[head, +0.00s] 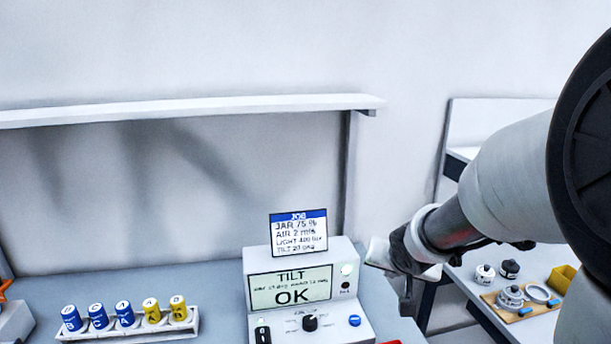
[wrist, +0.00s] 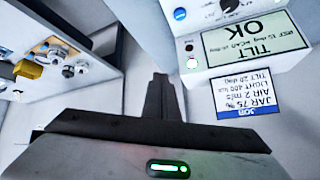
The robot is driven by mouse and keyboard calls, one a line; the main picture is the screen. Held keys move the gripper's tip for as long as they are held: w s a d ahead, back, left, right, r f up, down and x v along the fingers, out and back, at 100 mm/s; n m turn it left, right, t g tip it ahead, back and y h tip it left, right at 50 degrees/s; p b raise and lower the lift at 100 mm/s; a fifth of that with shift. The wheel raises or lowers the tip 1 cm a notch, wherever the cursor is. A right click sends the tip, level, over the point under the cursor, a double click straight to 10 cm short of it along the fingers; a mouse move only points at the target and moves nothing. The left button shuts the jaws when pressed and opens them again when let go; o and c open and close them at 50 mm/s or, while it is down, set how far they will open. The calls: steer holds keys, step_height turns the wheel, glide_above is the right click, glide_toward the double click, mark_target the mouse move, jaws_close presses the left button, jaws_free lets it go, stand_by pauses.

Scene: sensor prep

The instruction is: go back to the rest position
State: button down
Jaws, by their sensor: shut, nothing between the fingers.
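My gripper (head: 407,306) hangs just right of the tester box, pointing down, in front of the gap between the two benches. In the wrist view its dark fingers (wrist: 160,82) are together with nothing between them. The grey tester box (head: 258,262) stands on the left bench; its screen (head: 291,289) reads TILT and OK, and a green lamp (head: 347,270) is lit. A JOB card (head: 298,233) stands on top of the box. The wrist view shows the box upside down, with its screen (wrist: 243,42) and the card (wrist: 247,94).
A white rack (head: 193,327) with several blue and yellow capped vials stands left of the box. A shelf (head: 190,109) runs along the wall above. On the right bench a wooden board (head: 492,299) holds white and grey parts beside a yellow bin (head: 561,279).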

steer(key=s+r+n+g+h+p, duration=0.1)
steer(key=s+r, duration=0.7)
steer(key=s+a+r+n+g+y+p, duration=0.1)
steer(key=s+a+r, duration=0.1)
steer(key=s, duration=0.6)
steer(key=s+a+r+n+y+p, duration=0.1)
steer(key=s+a+r+n, duration=0.1)
steer(key=s, duration=0.6)
steer(key=shift+s+a+r+g+p, duration=0.2)
steer(key=shift+a+r+g+p, duration=0.1)
steer(key=shift+a+r+g, duration=0.15)
steer(key=shift+a, duration=0.15)
